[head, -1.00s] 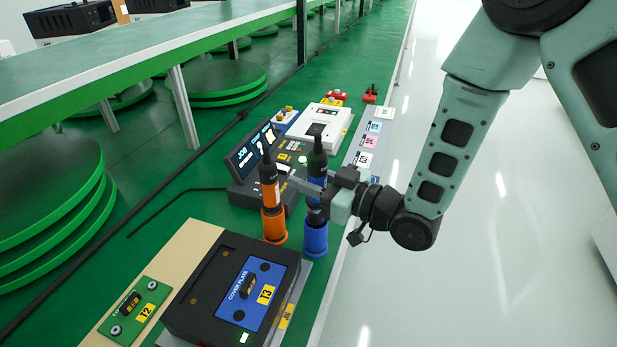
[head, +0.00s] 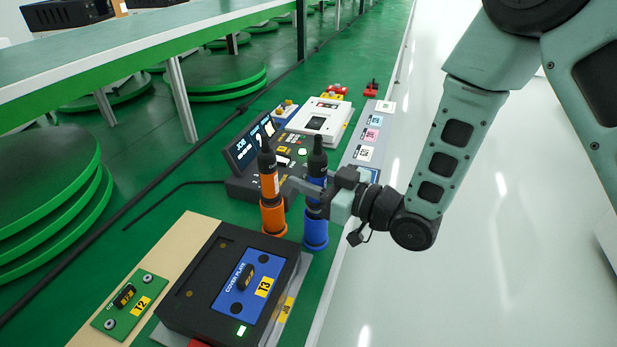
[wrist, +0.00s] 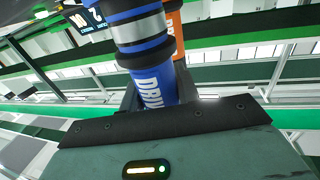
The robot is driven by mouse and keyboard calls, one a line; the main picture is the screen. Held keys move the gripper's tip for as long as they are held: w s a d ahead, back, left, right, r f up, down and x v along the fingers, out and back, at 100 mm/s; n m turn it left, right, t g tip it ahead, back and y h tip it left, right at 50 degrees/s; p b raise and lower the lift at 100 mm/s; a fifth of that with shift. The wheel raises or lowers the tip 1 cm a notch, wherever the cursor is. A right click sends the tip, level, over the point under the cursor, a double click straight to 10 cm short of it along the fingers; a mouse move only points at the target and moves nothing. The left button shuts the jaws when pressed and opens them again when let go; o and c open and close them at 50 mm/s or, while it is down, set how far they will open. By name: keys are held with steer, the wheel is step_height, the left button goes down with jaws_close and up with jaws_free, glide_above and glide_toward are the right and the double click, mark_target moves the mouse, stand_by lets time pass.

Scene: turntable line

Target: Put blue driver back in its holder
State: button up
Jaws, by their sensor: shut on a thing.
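The blue driver (head: 316,165) stands upright, with a black top and a blue body. My gripper (head: 316,190) is shut on its body from the right side. The blue holder (head: 315,232) is directly below, and the driver's lower end meets its mouth. I cannot tell how deep it sits inside. In the wrist view the blue driver (wrist: 153,85) lies between the fingers, its lettering partly hidden by my gripper.
An orange driver (head: 269,180) stands in an orange holder (head: 273,218) close on the left. A black fixture with a blue cover plate (head: 246,287) is in front. A control console with a screen (head: 247,147) is behind. The floor at right is clear.

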steer(key=shift+f+b, duration=0.8)
steer(key=shift+f, duration=0.05)
steer(key=o, duration=1.2)
steer(key=shift+p+v, duration=4.1)
steer(key=shift+v, duration=4.6)
